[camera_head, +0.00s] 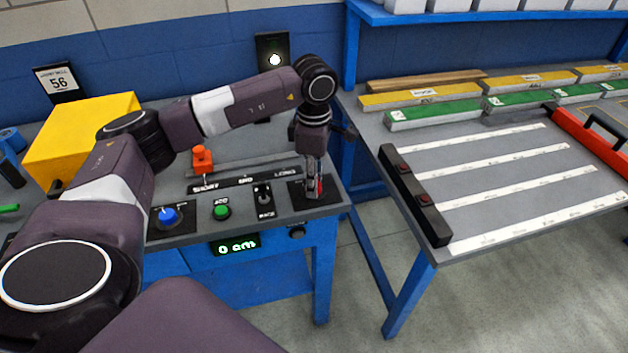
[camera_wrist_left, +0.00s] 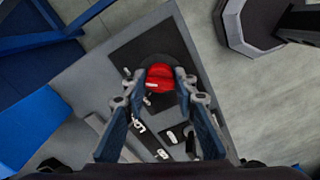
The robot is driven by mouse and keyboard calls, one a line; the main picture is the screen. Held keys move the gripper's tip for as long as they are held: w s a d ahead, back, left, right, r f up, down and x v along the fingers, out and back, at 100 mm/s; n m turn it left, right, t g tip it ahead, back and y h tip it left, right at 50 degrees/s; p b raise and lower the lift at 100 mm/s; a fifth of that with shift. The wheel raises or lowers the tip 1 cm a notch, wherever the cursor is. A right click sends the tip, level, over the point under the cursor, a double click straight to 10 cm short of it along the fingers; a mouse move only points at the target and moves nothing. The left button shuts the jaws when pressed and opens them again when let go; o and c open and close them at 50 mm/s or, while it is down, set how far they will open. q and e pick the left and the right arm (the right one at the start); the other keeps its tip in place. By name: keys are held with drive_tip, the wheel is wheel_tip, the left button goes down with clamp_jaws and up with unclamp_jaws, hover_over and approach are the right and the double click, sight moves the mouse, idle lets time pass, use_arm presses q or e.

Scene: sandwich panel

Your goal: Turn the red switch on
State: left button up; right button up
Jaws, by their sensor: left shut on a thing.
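The red switch (camera_wrist_left: 160,78) is a red knob on a dark square plate at the right end of the control panel. In the head view only a sliver of its red (camera_head: 319,186) shows beside the fingers. My left gripper (camera_head: 313,192) points down at it from above. In the left wrist view the two fingertips of my left gripper (camera_wrist_left: 160,76) are on either side of the knob, shut on it. The knob's pointing direction is hard to read. My right gripper is not in view.
The panel also has a blue knob (camera_head: 168,216), a green button (camera_head: 221,211), a black toggle (camera_head: 263,196) and an orange slider handle (camera_head: 202,158). A display (camera_head: 235,245) reads "0 am". A yellow box (camera_head: 80,140) stands at left. A second table (camera_head: 465,235) stands at right.

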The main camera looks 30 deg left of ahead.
use_arm(q)
drive_tip(key=shift+r, duration=0.1)
drive_tip(key=o, duration=1.2)
drive_tip(key=shift+c, duration=0.2)
wheel_tip(320, 180, up, 12)
